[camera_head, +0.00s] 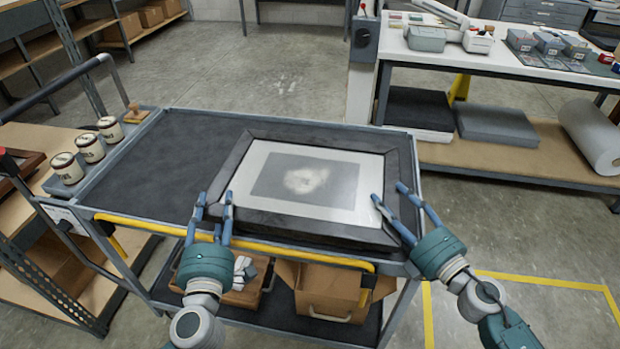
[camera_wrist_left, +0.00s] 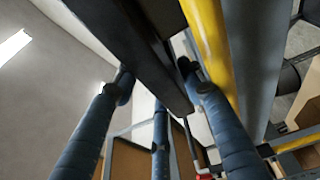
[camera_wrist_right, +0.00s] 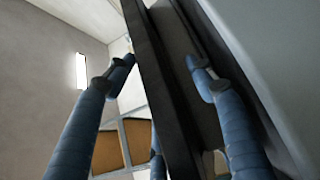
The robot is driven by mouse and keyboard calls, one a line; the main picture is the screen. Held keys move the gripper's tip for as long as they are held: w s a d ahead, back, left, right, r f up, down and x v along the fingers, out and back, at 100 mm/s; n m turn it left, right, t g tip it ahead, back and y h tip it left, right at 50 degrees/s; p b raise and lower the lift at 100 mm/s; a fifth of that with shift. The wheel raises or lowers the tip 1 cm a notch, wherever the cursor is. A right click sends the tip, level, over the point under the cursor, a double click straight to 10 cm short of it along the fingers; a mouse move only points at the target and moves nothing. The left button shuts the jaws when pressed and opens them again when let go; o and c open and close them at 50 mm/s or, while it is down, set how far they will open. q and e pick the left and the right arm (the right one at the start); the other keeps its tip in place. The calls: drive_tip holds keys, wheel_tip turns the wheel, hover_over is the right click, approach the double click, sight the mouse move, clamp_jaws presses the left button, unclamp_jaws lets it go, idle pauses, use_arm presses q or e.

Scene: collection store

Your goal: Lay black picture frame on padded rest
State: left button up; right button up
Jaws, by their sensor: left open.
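The black picture frame (camera_head: 290,222) lies flat on the grey cart top, holding a pale mat and a dark blurred portrait. My left gripper (camera_head: 214,203) is open at its near left corner, with frame edge between the spread fingers; the left wrist view shows this too (camera_wrist_left: 155,70). My right gripper (camera_head: 390,194) has its fingers on either side of the frame's right edge, also in the right wrist view (camera_wrist_right: 160,62); whether they press on it is unclear. No padded rest is clearly identifiable; a dark pad (camera_head: 418,108) and a grey pad (camera_head: 497,125) lie under the bench.
The cart (camera_head: 135,185) has bare top left of the frame and a yellow rail (camera_head: 290,257) in front. Several jars (camera_head: 90,147) stand at its left end. A cardboard box (camera_head: 325,290) sits below. The bench (camera_head: 500,62) holds boxes and tools at back right.

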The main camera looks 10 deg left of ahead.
use_arm(q)
drive_tip(key=shift+s+d+r, duration=0.1)
drive_tip(key=shift+s, duration=1)
use_arm(e)
drive_tip(key=shift+s+f, duration=0.3)
drive_tip(key=shift+f, duration=0.3)
use_arm(q)
drive_tip(key=shift+w+r, duration=0.1)
drive_tip(key=shift+r, duration=0.05)
use_arm(e)
drive_tip(key=v, duration=0.6)
drive_tip(key=shift+s+r, duration=0.1)
drive_tip(key=shift+r, duration=0.05)
drive_tip(key=shift+v, duration=0.75)
use_arm(q)
drive_tip(key=shift+r, duration=0.1)
use_arm(e)
drive_tip(key=shift+d, duration=0.1)
use_arm(q)
drive_tip(key=o, duration=0.3)
use_arm(e)
drive_tip(key=shift+r, duration=0.1)
drive_tip(key=shift+d+r+p, duration=0.15)
drive_tip(key=shift+r+p, duration=0.3)
drive_tip(key=shift+r, duration=0.15)
use_arm(q)
drive_tip(key=shift+a, duration=3.75)
use_arm(e)
drive_tip(key=shift+r, duration=0.3)
